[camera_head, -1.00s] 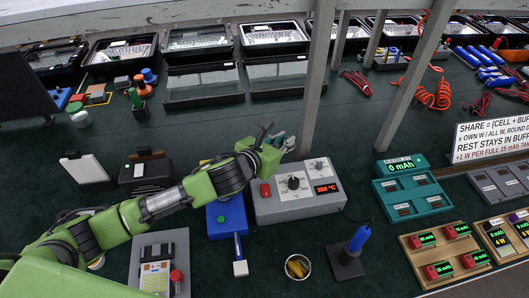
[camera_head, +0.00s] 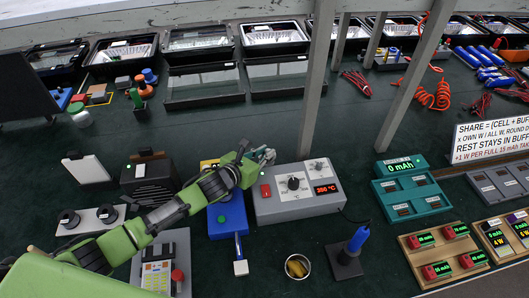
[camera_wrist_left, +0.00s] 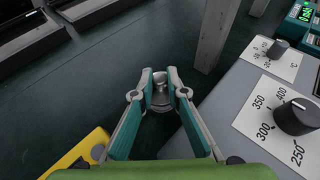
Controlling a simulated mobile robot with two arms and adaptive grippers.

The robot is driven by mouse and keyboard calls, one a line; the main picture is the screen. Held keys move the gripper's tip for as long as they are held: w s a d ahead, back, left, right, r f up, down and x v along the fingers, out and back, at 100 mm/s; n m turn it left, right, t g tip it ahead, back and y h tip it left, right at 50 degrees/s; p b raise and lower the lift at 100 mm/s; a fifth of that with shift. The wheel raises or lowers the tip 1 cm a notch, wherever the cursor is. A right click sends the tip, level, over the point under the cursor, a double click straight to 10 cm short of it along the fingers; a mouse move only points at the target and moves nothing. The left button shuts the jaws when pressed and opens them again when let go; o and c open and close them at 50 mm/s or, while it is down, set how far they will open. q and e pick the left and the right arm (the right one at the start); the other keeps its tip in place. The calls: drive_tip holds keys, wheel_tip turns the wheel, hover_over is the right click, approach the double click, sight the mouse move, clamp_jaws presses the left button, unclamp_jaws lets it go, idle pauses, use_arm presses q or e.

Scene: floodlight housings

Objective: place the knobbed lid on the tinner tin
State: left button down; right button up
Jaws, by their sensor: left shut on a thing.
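My left gripper (camera_head: 266,156) is above the bench, just behind the left end of the grey soldering station. In the left wrist view the gripper (camera_wrist_left: 160,98) is shut on a small grey metallic thing (camera_wrist_left: 160,96) between its fingertips. It looks like the knobbed lid, but only a small part shows. A small round open tin (camera_head: 297,267) with a yellowish inside stands on the bench front, in front of the soldering station; it may be the tinner tin, though no label is readable. My right gripper is not in view.
The grey soldering station (camera_head: 297,192) with a dial is close right of the gripper. A blue device (camera_head: 227,216) lies under the forearm. An iron stand with a blue handle (camera_head: 347,258) is right of the tin. Grey posts (camera_head: 314,85) rise behind.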

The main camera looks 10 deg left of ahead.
use_arm(q)
drive_tip(key=shift+s+f+b, duration=0.25)
drive_tip(key=shift+f+b, duration=0.1)
drive_tip(key=shift+f, duration=0.4)
drive_tip(key=c, duration=2)
unclamp_jaws()
drive_tip(key=shift+s+f, duration=0.1)
drive_tip(key=shift+f, duration=0.1)
drive_tip(key=shift+r, duration=0.3)
drive_tip(key=shift+w+r+v, duration=0.1)
drive_tip(key=shift+r+v, duration=0.15)
drive_tip(key=shift+v, duration=1.75)
drive_tip(key=shift+w+r+v, duration=0.15)
drive_tip(key=shift+r+v, duration=0.05)
drive_tip(key=shift+v, duration=1.8)
drive_tip(key=shift+w+r+v, duration=0.1)
drive_tip(key=shift+r+v, duration=0.15)
drive_tip(key=shift+v, duration=1.75)
